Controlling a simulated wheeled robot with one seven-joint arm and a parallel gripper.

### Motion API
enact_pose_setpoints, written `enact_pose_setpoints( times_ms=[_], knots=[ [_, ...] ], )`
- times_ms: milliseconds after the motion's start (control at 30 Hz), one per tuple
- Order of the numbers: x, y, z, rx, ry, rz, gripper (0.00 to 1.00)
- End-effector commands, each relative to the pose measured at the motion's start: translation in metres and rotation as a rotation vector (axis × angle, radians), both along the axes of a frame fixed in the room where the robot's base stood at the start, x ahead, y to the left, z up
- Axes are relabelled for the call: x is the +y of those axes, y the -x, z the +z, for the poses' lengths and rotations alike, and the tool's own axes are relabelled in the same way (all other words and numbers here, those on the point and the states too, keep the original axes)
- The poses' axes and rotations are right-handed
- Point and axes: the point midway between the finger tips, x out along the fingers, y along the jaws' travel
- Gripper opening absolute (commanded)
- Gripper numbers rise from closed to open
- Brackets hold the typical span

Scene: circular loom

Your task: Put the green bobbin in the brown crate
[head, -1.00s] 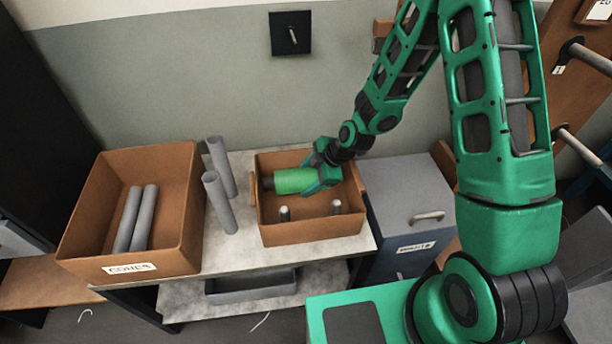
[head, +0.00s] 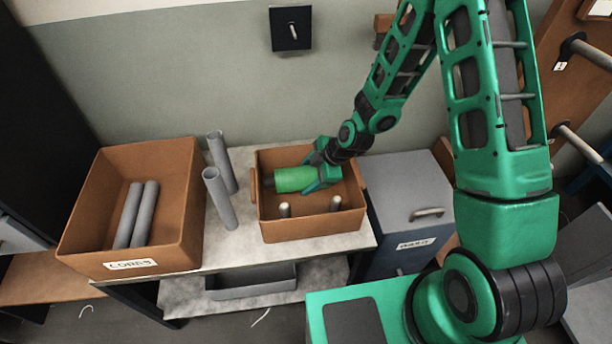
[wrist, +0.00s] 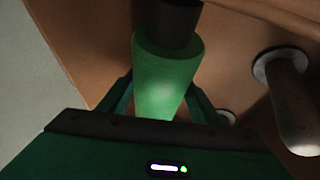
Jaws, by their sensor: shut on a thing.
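The green bobbin (head: 293,179) lies on its side, with a dark core end showing at its left. In the wrist view the green bobbin (wrist: 166,75) sits between my fingers. My gripper (head: 312,177) is shut on it, holding its right part. The crate's wall and a peg show close by in the wrist view.
A larger brown box (head: 185,235) labelled CORES holds two grey tubes (head: 137,215) at the left. Two more grey tubes (head: 220,200) stand upright between the box and the crate. A grey cabinet (head: 408,205) stands right of the crate. Bare tabletop (head: 235,250) shows in front.

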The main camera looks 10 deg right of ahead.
Motion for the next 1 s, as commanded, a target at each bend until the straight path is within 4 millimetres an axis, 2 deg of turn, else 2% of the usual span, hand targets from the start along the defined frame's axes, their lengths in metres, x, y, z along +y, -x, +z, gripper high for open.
enact_pose_setpoints(
  times_ms=[833,867,900,1000],
  knots=[
    [-0.001,-0.001,-0.019,0.011,0.006,0.001,0.04],
    [-0.001,-0.001,-0.019,0.011,0.006,0.001,0.65],
    [-0.001,-0.001,-0.02,0.012,0.006,0.002,0.75],
    [-0.001,-0.002,-0.021,0.014,0.007,0.003,0.8]
  ],
)
